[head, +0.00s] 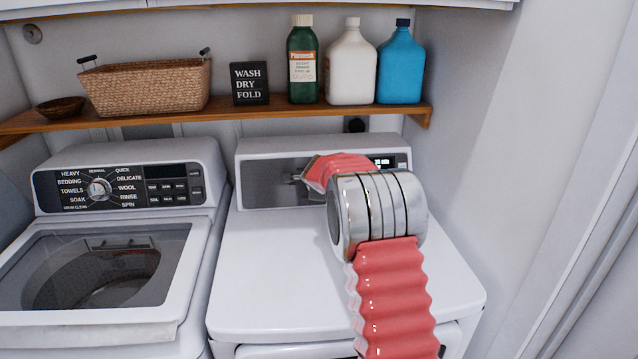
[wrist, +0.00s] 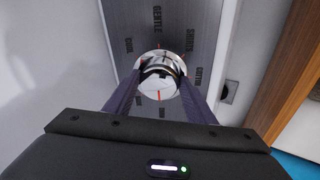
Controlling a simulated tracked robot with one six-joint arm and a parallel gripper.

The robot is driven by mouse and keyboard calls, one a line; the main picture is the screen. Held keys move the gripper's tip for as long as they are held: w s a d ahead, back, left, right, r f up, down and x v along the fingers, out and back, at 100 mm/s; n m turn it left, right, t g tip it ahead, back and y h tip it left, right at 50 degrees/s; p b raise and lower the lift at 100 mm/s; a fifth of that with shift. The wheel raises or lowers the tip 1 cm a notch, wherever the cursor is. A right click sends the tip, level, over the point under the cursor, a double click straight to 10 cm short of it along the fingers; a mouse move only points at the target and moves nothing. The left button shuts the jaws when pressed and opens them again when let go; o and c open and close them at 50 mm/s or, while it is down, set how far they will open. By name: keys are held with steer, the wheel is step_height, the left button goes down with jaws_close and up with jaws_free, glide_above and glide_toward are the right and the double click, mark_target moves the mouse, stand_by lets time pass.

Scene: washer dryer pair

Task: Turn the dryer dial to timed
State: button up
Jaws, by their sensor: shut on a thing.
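The dryer (head: 285,270) is the white machine on the right, with a control panel (head: 270,184) at its back. My arm covers much of that panel in the head view, and hides the dial and my gripper there. In the wrist view the round chrome dial (wrist: 158,92) sits in the middle of the grey panel. My gripper (wrist: 159,76) is shut on the dial, one dark finger on each side. Small labels ring the dial; "GENTLE" is legible above it. Small red marks show on the dial, but I cannot tell which setting it points to.
The washer (head: 115,330) stands at the left with its own dial (head: 99,190). A wooden shelf (head: 200,120) above holds a wicker basket (head: 150,88), a small sign (head: 249,84) and bottles (head: 351,65). A wall (head: 500,150) rises close on the right.

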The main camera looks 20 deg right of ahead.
steer(key=shift+s+d+f, duration=0.2)
steer(key=shift+d+f, duration=0.05)
steer(key=shift+f, duration=0.05)
steer(key=o, duration=1)
steer(key=shift+w+a+r, duration=0.1)
steer(key=shift+a+r, duration=0.05)
steer(key=shift+o, duration=0.2)
steer(key=shift+r, duration=0.1)
steer(key=v, duration=1.3)
steer(key=shift+s, duration=0.3)
steer(key=shift+a, duration=0.15)
